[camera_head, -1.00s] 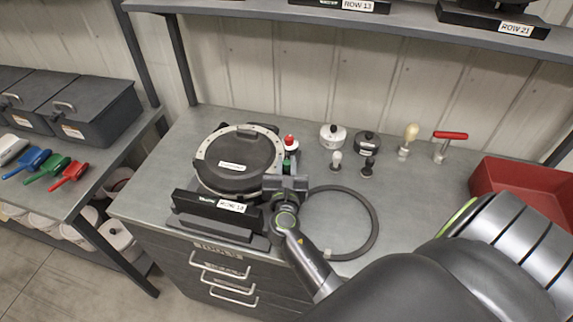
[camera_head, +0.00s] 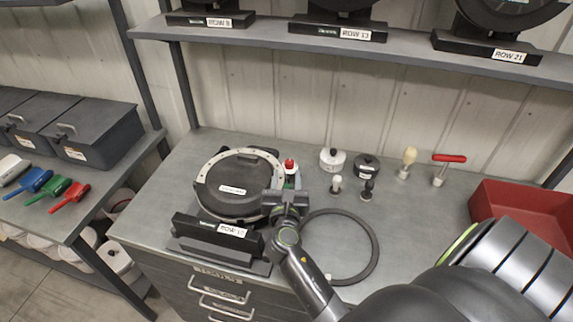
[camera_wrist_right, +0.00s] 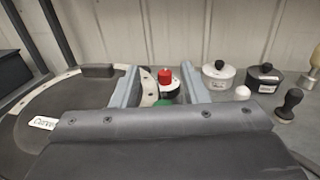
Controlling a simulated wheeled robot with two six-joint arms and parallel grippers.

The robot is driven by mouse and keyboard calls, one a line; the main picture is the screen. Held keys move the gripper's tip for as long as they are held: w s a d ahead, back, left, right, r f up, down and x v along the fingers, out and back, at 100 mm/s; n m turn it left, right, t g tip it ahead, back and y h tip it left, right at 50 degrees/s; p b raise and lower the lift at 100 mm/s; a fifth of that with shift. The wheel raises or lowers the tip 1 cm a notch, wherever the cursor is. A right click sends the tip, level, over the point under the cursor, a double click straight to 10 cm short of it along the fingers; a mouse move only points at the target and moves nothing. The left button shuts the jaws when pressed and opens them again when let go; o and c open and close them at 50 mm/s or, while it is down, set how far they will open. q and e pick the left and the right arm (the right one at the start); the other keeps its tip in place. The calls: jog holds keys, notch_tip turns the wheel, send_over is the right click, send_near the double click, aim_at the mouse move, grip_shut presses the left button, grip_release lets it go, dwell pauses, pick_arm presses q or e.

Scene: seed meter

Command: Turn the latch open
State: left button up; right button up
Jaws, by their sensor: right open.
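The seed meter (camera_head: 240,190) is a round dark disc housing with a pale rim, on a black stand labelled ROW (camera_head: 218,229). At its right edge is a small red-topped knob (camera_head: 290,164), which also shows in the right wrist view (camera_wrist_right: 165,77) with a green part (camera_wrist_right: 162,103) below it. I cannot tell which of these parts is the latch. My right gripper (camera_head: 286,181) is open at the meter's right edge. In the wrist view its two fingers (camera_wrist_right: 160,85) stand either side of the red and green parts, with no clear contact. My left gripper is out of view.
A black ring (camera_head: 375,250) lies right of the meter. Behind it stand a white pot (camera_head: 332,160), a black pot (camera_head: 367,167) and several small handled tools. A red bin (camera_head: 520,212) is at the right. A shelf (camera_head: 400,53) runs above the bench.

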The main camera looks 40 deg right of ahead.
aim_at(287, 187)
notch_tip(287, 187, up, 6)
jog(key=shift+r+p, duration=0.15)
jog(key=shift+p, duration=0.3)
jog(key=shift+o, duration=0.2)
